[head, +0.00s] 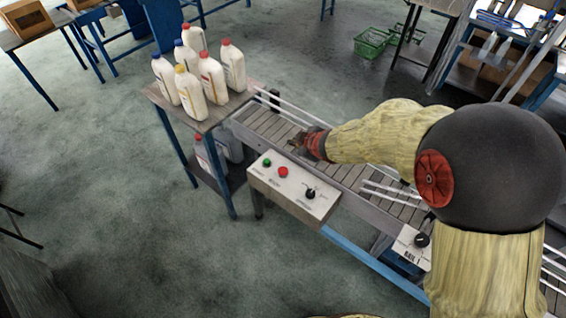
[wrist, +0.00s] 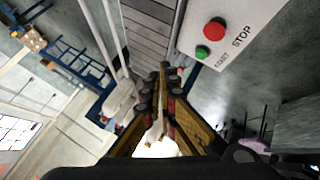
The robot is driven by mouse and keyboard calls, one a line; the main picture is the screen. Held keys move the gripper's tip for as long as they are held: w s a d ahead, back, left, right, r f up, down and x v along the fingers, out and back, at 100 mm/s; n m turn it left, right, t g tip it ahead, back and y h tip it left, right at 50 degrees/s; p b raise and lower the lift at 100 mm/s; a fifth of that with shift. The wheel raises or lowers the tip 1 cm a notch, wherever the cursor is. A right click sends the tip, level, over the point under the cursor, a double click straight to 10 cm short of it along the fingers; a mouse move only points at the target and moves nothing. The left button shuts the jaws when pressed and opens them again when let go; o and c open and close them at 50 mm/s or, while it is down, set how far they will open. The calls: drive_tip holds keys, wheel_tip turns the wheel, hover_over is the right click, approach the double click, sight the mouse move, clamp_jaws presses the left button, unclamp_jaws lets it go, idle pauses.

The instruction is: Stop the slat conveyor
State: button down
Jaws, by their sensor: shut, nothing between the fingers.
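The slat conveyor (head: 345,173) runs from the bottle table toward the lower right. A light control box (head: 293,186) is fixed on its near side. It carries a green button (head: 267,162), a red button (head: 283,172) and a black knob (head: 310,193). In the wrist view the red button (wrist: 215,29) is beside the word STOP, and the green button (wrist: 202,52) is beside START. My gripper (head: 296,143) is shut and empty over the slats, just behind the buttons and apart from them. Its fingertips (wrist: 165,70) also show in the wrist view.
Several white bottles (head: 188,84) with coloured caps stand on a table (head: 151,92) at the conveyor's far left end. White guide rails (head: 283,105) run above the slats. A second knob box (head: 413,243) sits at the right. Open floor (head: 130,230) lies in front.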

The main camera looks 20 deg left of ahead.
drive_tip(key=n+g+y, duration=0.1)
drive_tip(key=n, duration=0.1)
hover_over(281, 172)
wheel_tip(281, 172, down, 3)
drive_tip(key=shift+r+p, duration=0.15)
drive_tip(key=shift+p, duration=0.25)
wheel_tip(281, 172, down, 8)
drive_tip(key=b, duration=0.8)
drive_tip(key=shift+w+f, duration=0.1)
drive_tip(key=shift+f, duration=0.25)
drive_tip(key=shift+f+b, duration=0.15)
drive_tip(key=shift+b, duration=0.2)
drive_tip(key=shift+f, duration=0.25)
